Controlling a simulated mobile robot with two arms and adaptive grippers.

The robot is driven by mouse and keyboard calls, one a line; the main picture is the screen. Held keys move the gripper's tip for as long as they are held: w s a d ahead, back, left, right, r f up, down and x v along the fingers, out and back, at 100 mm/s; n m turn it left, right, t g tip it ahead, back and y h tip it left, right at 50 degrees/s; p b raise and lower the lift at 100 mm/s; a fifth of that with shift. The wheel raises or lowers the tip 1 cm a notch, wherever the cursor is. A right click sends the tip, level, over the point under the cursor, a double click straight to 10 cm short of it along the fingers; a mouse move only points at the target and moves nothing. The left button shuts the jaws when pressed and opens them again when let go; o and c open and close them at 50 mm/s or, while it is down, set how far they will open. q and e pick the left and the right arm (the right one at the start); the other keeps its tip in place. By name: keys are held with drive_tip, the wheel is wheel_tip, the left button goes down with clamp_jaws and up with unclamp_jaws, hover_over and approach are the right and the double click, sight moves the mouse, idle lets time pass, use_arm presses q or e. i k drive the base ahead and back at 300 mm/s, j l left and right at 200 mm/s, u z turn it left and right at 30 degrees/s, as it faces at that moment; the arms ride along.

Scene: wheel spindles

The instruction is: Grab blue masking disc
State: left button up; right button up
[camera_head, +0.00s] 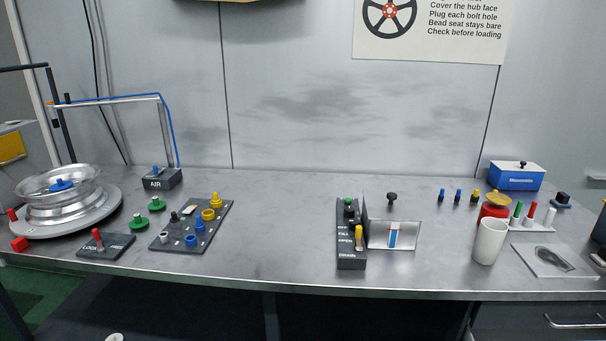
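A blue disc with a small knob (61,185) sits at the hub of a silver wheel (65,208), partly hidden by the wheel's rim. The wheel lies on a round grey turntable (107,211) at the left end of the bench. Smaller blue pieces (190,240) stand on a dark board (222,217) to the right, beside yellow ones (208,214); whether any of these counts as a masking disc I cannot tell. Neither of my grippers shows in this view.
Two green knobbed discs (139,222) lie between the turntable and the dark board. A LOCK lever box (105,245) stands in front. A black switch box (351,240), a white cup (489,241) and a red jar (494,208) stand farther right. The bench middle (285,230) is clear.

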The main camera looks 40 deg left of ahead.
sight(61, 184)
drive_tip(key=u, duration=2.75)
drive_tip(key=z, duration=0.5)
drive_tip(key=i+j+z, duration=0.35)
drive_tip(key=j, duration=0.2)
drive_tip(key=i+j+z, duration=0.15)
drive_tip(key=j, duration=0.2)
drive_tip(key=i+j+z, duration=0.2)
drive_tip(key=j+z, duration=0.15)
drive_tip(key=j, duration=0.3)
